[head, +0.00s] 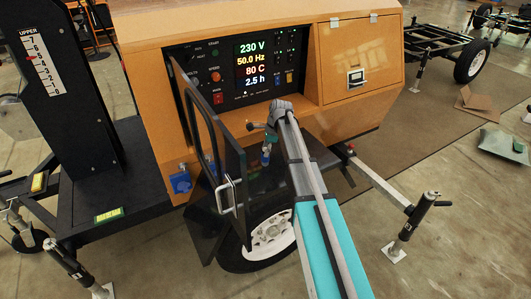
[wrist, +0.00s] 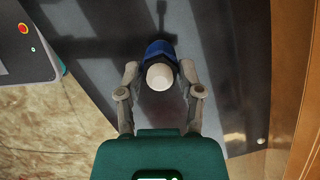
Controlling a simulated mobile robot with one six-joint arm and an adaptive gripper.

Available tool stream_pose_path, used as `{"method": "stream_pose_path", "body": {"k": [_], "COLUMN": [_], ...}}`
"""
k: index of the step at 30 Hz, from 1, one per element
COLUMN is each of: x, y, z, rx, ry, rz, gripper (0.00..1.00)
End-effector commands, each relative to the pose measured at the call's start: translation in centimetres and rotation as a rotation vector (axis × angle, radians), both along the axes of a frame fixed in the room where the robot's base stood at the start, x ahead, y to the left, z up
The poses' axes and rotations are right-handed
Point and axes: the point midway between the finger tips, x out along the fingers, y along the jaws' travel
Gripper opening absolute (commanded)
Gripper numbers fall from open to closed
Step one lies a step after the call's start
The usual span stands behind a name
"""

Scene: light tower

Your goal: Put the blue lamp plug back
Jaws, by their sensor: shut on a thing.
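The blue lamp plug (wrist: 157,48) has a pale round end facing the wrist camera. My gripper (wrist: 159,72) is shut on it, with one finger on each side. In the head view my gripper (head: 267,148) is small and hangs in front of the orange cabinet, below the control panel, with the blue plug (head: 265,159) at its lower end. The plug is in the air, apart from the blue socket box (head: 180,182) on the cabinet's lower left front. The plug's far end is hidden in the wrist view.
A black panel door (head: 221,150) with a metal handle (head: 227,196) stands open between the socket box and my gripper. The lit control panel (head: 250,65) is behind. A white wheel (head: 271,236) and an outrigger leg (head: 410,225) are below and right.

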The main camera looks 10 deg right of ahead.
Motion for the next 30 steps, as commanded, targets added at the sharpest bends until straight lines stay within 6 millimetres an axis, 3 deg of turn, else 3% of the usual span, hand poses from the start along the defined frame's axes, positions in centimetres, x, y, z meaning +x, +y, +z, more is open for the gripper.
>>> {"method": "stream_pose_path", "body": {"k": [11,12,17,30], "x": [0.00,0.00,0.00,0.01], "y": [-0.02,-0.02,-0.03,-0.06], "z": [-0.25,-0.21,-0.15,-0.08], "rx": [0.000,0.000,0.000,0.000], "ry": [0.000,0.000,0.000,0.000], "rz": [0.000,0.000,0.000,-0.001], "gripper": [0.00,0.52,0.81,0.82]}}
